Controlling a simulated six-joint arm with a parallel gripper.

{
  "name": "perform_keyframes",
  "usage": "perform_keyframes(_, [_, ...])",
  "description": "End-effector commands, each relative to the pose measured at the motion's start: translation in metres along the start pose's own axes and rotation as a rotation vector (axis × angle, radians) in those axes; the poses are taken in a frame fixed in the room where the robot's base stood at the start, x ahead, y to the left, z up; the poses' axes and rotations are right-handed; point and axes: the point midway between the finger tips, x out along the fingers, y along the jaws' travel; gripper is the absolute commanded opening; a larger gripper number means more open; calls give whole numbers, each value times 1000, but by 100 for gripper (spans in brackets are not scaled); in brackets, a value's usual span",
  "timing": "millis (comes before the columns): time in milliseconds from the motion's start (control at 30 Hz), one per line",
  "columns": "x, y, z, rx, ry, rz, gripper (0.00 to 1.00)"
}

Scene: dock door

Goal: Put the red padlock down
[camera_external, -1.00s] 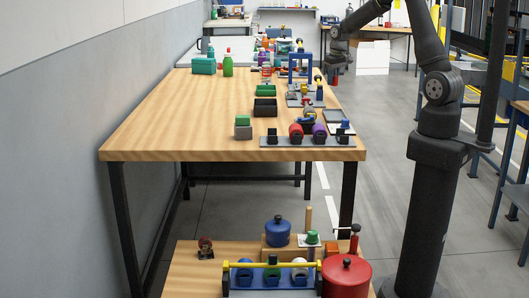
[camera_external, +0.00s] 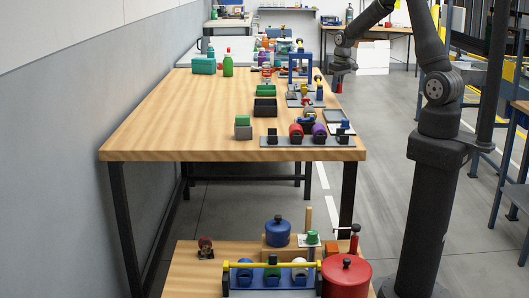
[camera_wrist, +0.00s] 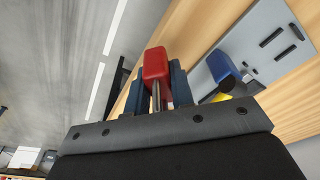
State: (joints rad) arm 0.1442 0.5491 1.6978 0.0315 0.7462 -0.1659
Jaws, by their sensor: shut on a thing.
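The red padlock (camera_wrist: 156,63) shows in the wrist view, held between the two dark fingers of my gripper (camera_wrist: 157,92). The gripper is shut on it, with the metal shackle between the fingers and the red body beyond them. In the external view my gripper (camera_external: 342,68) is at the far right side of the long wooden table (camera_external: 175,120), near its right edge.
In the wrist view a blue block-like object (camera_wrist: 221,66) and a yellow part lie to the right by a grey plate (camera_wrist: 268,38). A blue frame (camera_external: 301,57) and several fixtures line the table's right side. The table's left half is mostly clear.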

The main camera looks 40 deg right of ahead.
Motion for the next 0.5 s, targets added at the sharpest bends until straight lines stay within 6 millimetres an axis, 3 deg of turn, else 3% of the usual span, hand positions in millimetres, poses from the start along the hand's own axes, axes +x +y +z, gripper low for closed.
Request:
perform_keyframes(133, [-4, 0, -1, 0, 2, 0, 0])
perform_keyframes(233, [-18, 0, -4, 0, 4, 1, 0])
perform_keyframes(500, [-85, 0, -14, 0, 6, 1, 0])
